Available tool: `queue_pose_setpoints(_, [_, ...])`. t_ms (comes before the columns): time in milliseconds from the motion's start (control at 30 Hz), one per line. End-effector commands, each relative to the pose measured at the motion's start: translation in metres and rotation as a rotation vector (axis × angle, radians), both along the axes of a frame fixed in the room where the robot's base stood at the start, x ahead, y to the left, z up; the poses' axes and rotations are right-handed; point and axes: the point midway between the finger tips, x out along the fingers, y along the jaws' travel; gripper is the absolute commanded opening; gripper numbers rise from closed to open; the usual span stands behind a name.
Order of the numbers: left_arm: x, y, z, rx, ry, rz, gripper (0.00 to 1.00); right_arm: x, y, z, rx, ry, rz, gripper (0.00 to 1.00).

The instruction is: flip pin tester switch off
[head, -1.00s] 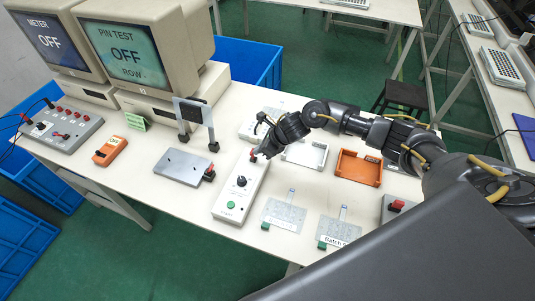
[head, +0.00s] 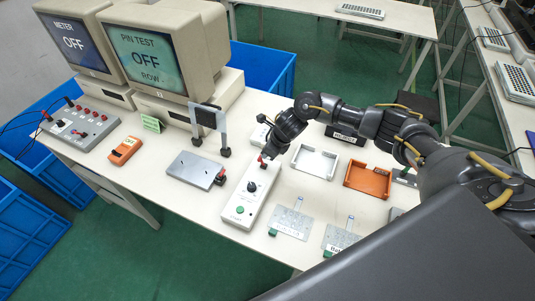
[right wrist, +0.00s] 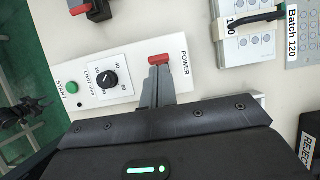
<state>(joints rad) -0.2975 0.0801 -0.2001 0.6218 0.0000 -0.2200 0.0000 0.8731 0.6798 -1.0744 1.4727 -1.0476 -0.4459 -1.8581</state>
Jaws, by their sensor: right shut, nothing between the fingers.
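The pin tester is a long white box (head: 238,212) with a dark knob, a green START button and a red POWER switch (right wrist: 159,59) at its far end. My right gripper (head: 265,158) is shut and empty. In the right wrist view its fingertips (right wrist: 159,72) are right at the red switch, seemingly touching it. They partly hide the switch's base, so its tilt is hard to tell. The PIN TEST monitor (head: 147,62) reads OFF. A dark jointed shape at the left edge of the right wrist view may be my left gripper (right wrist: 22,113); its jaws are unclear.
A grey plate fixture (head: 196,170) lies left of the tester. A white tray (head: 314,163) and an orange tray (head: 368,180) lie to its right. Keypad films (head: 291,222) lie near the front edge. An orange meter (head: 124,151) and a grey meter panel (head: 80,127) stand farther left.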

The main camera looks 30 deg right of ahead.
Motion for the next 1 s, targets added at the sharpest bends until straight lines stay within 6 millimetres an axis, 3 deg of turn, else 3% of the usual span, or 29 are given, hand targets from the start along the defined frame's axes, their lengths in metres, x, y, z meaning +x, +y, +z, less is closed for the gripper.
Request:
queue_pose_setpoints(333, [-0.001,0.000,0.000,0.000,0.002,0.000,0.36,-0.001,-0.001,0.001,0.000,0.000,0.000,0.00])
queue_pose_setpoints(567, [-0.002,0.000,0.007,0.000,0.002,0.000,0.36,-0.014,-0.016,0.013,-0.001,0.000,0.009,0.00])
queue_pose_setpoints(1000, [-0.005,0.000,-0.014,0.000,0.008,0.001,0.36,-0.040,-0.039,0.088,0.000,-0.004,0.012,0.00])
